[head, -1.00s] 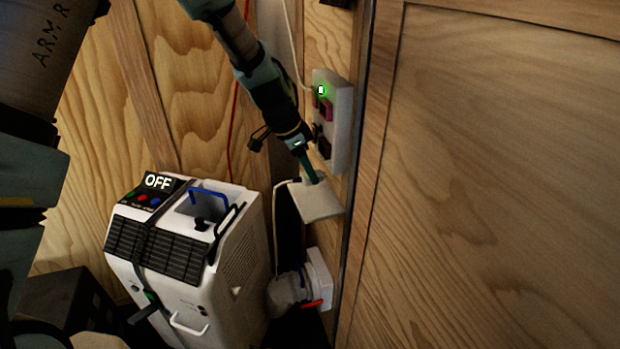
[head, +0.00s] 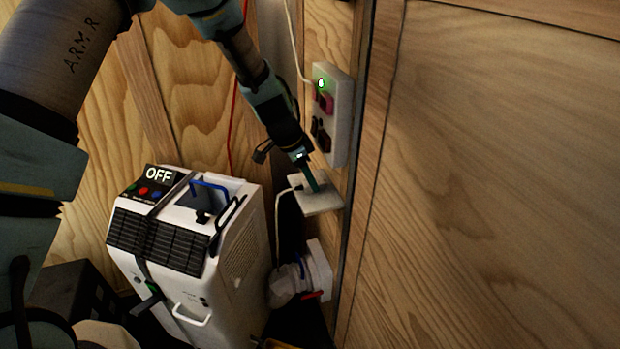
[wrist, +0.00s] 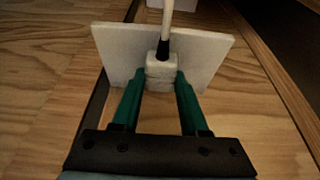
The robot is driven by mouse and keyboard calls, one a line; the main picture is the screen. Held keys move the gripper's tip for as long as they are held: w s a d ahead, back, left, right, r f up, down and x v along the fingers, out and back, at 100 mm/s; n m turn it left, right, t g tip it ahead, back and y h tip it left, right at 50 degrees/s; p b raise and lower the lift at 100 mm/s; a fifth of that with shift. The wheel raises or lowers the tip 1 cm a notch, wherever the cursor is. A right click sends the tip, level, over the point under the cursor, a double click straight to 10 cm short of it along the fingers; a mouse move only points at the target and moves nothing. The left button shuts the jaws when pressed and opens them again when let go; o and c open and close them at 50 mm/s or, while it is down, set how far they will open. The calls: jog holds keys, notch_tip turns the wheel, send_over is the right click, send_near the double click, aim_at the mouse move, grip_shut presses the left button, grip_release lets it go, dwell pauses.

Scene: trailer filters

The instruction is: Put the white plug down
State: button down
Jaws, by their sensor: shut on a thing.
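The white plug (wrist: 161,73) is between the green fingers of my gripper (wrist: 161,92) in the wrist view. Its cord leaves through a black collar at the top of that view. My gripper (head: 311,182) is shut on the plug. The fingers mostly hide the plug in the head view. I cannot tell whether the plug touches the shelf.
A white outlet box (head: 341,115) with a green light and several dark and pink parts is on the wall just above the shelf. A white machine (head: 235,260) marked OFF stands at lower left. A white wall fitting (head: 318,270) is below the shelf.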

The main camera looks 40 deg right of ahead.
jog(key=shift+c, duration=2.1)
grip_release()
jog(key=shift+r+p, duration=0.25)
jog(key=shift+p, duration=0.1)
jog(key=b+v, duration=0.2)
jog(key=v, duration=1)
jog(key=shift+r, duration=0.25)
